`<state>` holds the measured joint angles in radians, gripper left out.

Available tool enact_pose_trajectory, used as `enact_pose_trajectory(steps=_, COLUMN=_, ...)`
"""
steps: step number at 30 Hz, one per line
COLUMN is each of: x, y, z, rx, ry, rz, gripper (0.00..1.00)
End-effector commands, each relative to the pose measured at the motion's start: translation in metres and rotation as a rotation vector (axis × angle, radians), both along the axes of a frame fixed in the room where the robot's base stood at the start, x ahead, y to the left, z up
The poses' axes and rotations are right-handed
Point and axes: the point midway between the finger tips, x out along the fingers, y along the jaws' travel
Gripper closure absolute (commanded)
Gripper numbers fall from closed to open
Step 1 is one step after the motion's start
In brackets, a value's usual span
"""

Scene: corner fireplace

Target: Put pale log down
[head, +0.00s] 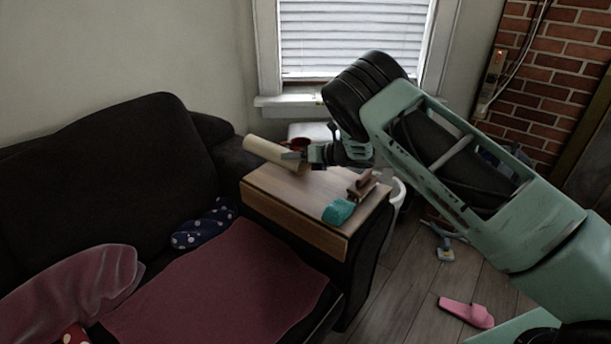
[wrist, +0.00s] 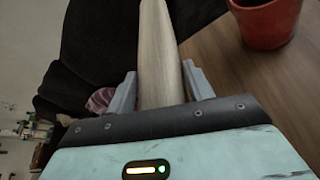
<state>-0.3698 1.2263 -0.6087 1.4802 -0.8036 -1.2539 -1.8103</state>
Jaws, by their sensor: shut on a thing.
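The pale log (head: 272,151) is a cream-coloured cylinder held over the far left part of the wooden tray top (head: 290,221) on the sofa arm. My gripper (head: 304,155) is shut on its near end; in the wrist view the pale log (wrist: 158,60) runs straight away between the two grey fingers (wrist: 156,92). Whether the log touches the wood is hard to tell. A red pot (wrist: 268,22) stands on the wood to the right of the log in the wrist view; in the head view it is partly hidden behind my gripper.
A teal item (head: 338,212) and a brown wooden object (head: 362,185) lie on the tray top's right part. The dark sofa (head: 110,150) with a dark red blanket (head: 225,265) is at left. A pink slipper (head: 466,312) lies on the floor. The tray's front left is clear.

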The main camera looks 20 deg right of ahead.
Motion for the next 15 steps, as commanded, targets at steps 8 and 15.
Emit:
enact_pose_trajectory(steps=8, x=0.000, y=0.000, z=-0.047, rx=0.001, ry=0.001, rz=0.000, gripper=1.00)
enact_pose_trajectory(steps=15, x=0.000, y=0.000, z=-0.065, rx=0.001, ry=0.000, rz=-0.001, gripper=1.00)
